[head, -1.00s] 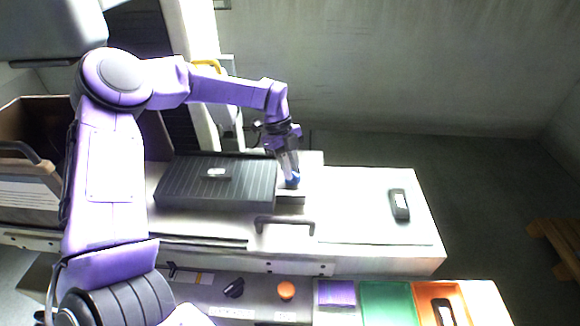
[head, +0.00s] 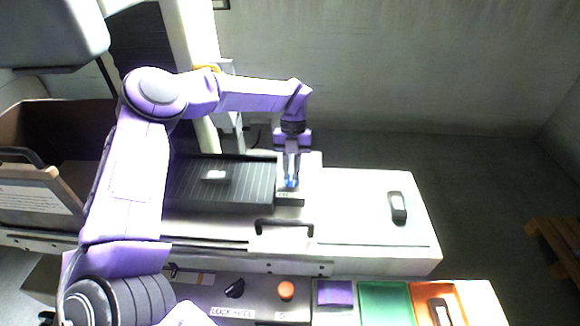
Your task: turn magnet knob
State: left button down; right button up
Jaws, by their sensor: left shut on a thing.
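The dark ribbed magnet plate (head: 245,190) lies on the pale machine table, with a small pale labelled piece on top. A small blue knob (head: 291,184) shows at its right end, above a grey block (head: 290,199). My left gripper (head: 291,178) points straight down from above and is shut on the blue knob, most of which the fingers hide. The knob's turn angle cannot be made out. My right gripper is not in view.
A black handle (head: 284,223) sticks out at the table's front. A dark handheld device (head: 397,207) lies at the right. The front panel has a black switch (head: 235,288) and an orange button (head: 286,290), beside purple (head: 335,294), green (head: 385,300) and orange (head: 421,292) trays.

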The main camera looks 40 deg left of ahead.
pick_arm(q)
jog(key=m, duration=0.2)
jog(key=m+y+p, duration=0.1)
jog(key=m, duration=0.1)
jog(key=shift+d+m+g+y+p, duration=0.1)
jog(key=shift+m+g+y+p, duration=0.2)
jog(key=shift+d+m+y+p, duration=0.1)
jog(key=shift+m+y+p, duration=0.65)
jog(key=shift+m, duration=1.15)
jog(key=shift+f+m, duration=0.1)
jog(key=shift+m, duration=0.2)
jog(key=c, duration=1)
grip_release()
jog(key=shift+c, duration=0.2)
